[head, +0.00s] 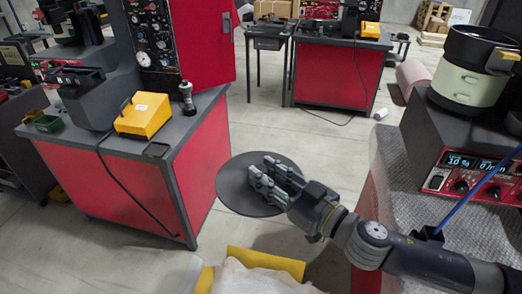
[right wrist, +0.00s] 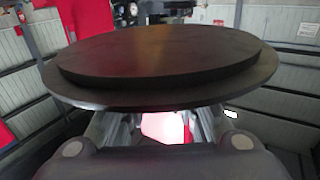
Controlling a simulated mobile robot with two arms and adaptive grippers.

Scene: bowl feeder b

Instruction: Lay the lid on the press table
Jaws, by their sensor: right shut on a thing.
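The lid is a dark round disc (head: 237,185) in the head view, held in the air over the open floor. My right gripper (head: 268,180) is shut on it. In the right wrist view the lid (right wrist: 160,65) spans most of the picture, with a raised step on its face, and hides the fingertips. The nearest press table (head: 190,122) stands to the left of the lid, with a grey top and red sides. The lid is apart from its top. My left gripper is not in view.
A yellow box (head: 145,115), a small green tray (head: 48,123) and a metal fitting (head: 187,97) stand on the left table. Its front-right corner is bare. The bowl feeder (head: 470,75) stands at right. A yellow-edged bin (head: 265,262) is below the lid.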

